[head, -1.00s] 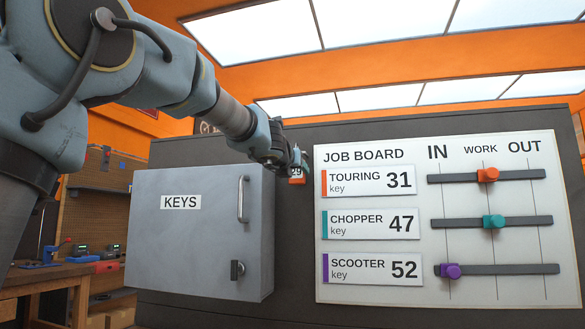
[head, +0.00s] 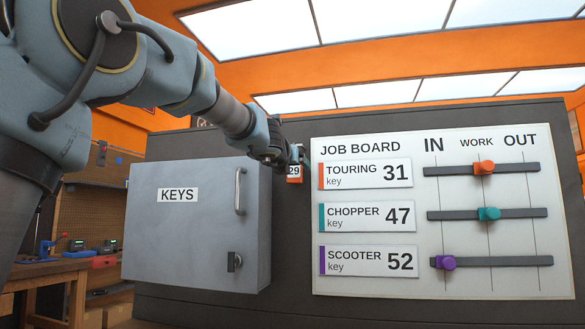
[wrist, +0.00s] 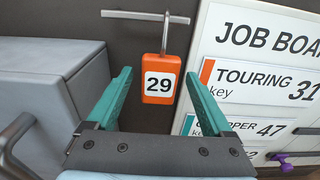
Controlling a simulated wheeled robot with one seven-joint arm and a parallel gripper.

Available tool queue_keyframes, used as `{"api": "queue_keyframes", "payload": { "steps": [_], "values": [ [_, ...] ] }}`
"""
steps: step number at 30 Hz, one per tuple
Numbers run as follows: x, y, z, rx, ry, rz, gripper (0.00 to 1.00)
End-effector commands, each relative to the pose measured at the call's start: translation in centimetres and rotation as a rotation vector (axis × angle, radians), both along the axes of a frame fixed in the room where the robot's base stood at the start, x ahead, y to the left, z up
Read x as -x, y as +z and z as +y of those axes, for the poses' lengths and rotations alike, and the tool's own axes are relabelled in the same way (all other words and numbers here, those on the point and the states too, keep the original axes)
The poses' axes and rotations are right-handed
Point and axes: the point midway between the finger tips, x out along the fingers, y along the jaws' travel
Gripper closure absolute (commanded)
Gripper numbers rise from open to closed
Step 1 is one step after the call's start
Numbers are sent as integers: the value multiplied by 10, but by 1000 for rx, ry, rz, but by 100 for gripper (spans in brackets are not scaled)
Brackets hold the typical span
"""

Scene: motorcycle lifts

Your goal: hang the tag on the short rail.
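The orange tag (wrist: 158,98) with a white "29" label hangs upright below the short grey rail (wrist: 135,14) in the wrist view. Its metal hook (wrist: 166,35) reaches up to the rail and appears to loop over it. My gripper (wrist: 158,74) is open, with one teal finger on each side of the tag and a visible gap to both. In the head view the tag (head: 294,174) shows just right of my gripper's end, which partly covers it; the rail is hidden there.
A grey KEYS cabinet (head: 195,225) with a protruding handle (head: 240,191) stands left of the tag. The white job board (head: 440,285) with key labels and coloured sliders is close on the right.

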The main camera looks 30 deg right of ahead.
Motion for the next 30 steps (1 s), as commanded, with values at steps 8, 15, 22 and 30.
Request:
{"api": "queue_keyframes", "payload": {
  "steps": [8,15,22,30],
  "values": [
    [0,0,0,0,0,0,9],
    [17,2,16,1,0,-1,9],
    [51,5,47,1,0,-1,9],
    [76,6,71,0,0,0,9]
  ]
}}
